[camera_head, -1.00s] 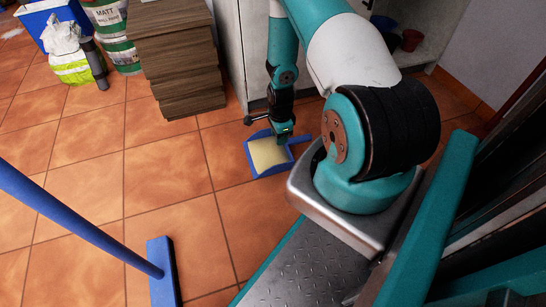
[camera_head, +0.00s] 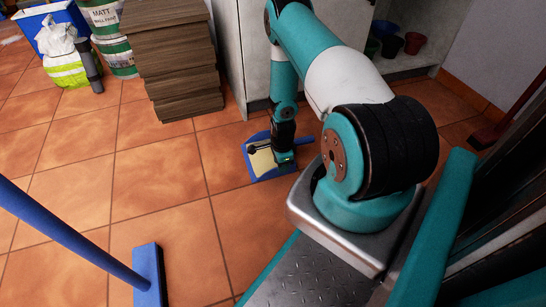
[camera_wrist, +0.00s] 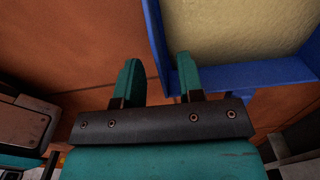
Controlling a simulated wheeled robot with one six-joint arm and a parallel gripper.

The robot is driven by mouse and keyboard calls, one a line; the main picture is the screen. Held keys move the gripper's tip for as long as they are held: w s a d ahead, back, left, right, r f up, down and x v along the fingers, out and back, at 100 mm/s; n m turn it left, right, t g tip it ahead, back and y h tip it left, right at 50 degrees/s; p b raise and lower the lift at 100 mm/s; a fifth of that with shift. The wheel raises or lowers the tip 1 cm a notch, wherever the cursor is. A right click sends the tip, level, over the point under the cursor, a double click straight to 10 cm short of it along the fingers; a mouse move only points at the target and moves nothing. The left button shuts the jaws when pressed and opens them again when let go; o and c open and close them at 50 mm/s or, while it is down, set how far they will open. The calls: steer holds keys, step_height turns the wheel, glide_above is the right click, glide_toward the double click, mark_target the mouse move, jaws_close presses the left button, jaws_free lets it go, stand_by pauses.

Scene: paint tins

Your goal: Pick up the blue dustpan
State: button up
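The blue dustpan (camera_head: 254,145) lies on the tiled floor beside my base, with a pale yellow inner face (camera_head: 262,163). Its handle (camera_head: 304,141) points right in the head view. My gripper (camera_head: 285,160) is low over the pan's right part and hides some of it. In the wrist view, my gripper (camera_wrist: 158,78) has its two fingers apart with nothing held between them. The dustpan's blue rim (camera_wrist: 225,74) and yellow face show beyond the right finger. One blue side edge appears between the fingers; whether it is within their reach I cannot tell.
A blue broom (camera_head: 75,235) crosses the lower left, its head (camera_head: 149,275) on the floor. A stack of brown boards (camera_head: 180,75), paint tins (camera_head: 112,35) and a bag (camera_head: 67,70) stand behind. A cabinet (camera_head: 237,60) is behind my arm. Floor left of the dustpan is clear.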

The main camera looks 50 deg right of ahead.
step_height(320, 180, down, 4)
steer(key=b, duration=0.3)
steer(key=shift+f, duration=0.15)
jaws_close()
steer(key=shift+r, duration=0.2)
step_height(320, 180, up, 20)
steer(key=p, duration=1.1)
steer(key=shift+p, duration=0.35)
steer(key=shift+f, duration=0.1)
